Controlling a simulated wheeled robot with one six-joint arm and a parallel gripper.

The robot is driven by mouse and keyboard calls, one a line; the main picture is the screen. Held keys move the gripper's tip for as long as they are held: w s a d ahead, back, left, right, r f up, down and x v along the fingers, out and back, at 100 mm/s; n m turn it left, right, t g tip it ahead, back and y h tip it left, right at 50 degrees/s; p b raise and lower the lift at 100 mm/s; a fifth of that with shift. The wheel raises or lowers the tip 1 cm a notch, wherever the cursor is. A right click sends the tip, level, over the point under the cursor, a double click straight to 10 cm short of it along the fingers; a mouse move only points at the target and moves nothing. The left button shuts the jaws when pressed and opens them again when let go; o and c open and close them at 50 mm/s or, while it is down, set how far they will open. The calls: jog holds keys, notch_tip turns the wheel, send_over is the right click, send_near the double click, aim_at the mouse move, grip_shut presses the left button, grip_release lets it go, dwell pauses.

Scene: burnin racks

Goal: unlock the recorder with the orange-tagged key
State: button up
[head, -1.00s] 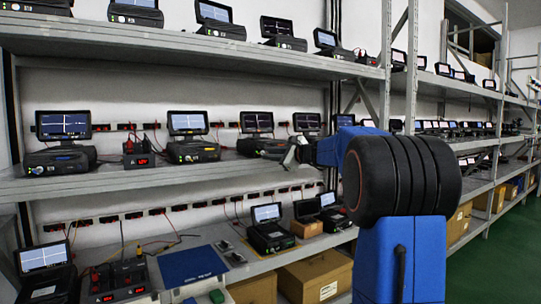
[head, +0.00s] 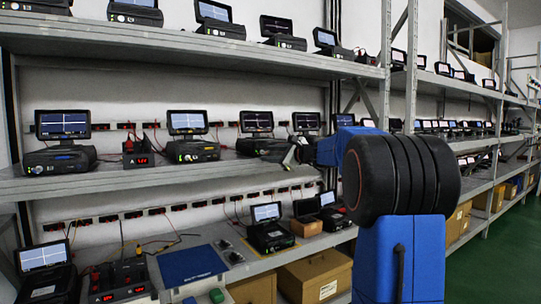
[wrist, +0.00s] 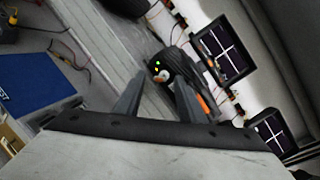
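A black recorder (head: 262,146) with a screen stands on the middle shelf, just left of my gripper (head: 293,155) in the head view. In the wrist view my gripper (wrist: 160,84) shows two grey fingers standing apart. No key is clearly visible in either view.
More recorders with screens line the shelves, including one to the left (head: 193,150) on the same middle shelf (head: 140,180). A blue mat (head: 192,264) lies on the lower shelf. Cardboard boxes (head: 315,277) stand below. Thin red and black cables hang along the wall.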

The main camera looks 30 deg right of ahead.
jog(key=v, duration=1.7)
jog(key=shift+s, duration=0.2)
jog(key=s+a+f+n+g, duration=0.4)
jog(key=s+a+f+n, duration=0.4)
jog(key=a, duration=0.5)
jog(key=s+a+f+n+g, duration=0.3)
jog(key=s+a+f+g, duration=0.15)
jog(key=a+f, duration=0.7)
jog(key=s+a+f+n+g+h, duration=0.1)
jog(key=s+a+f+n+h, duration=0.1)
jog(key=s+f+n, duration=0.4)
jog(key=s+a+f+n+g+h, duration=0.1)
jog(key=s+f+n, duration=0.6)
jog(key=s, duration=0.9)
notch_tip(320, 180, down, 4)
jog(key=shift+s+a+r+g+h, duration=0.15)
jog(key=shift+a+g+h, duration=0.25)
jog(key=shift+g+h, duration=0.4)
jog(key=shift+c, duration=0.2)
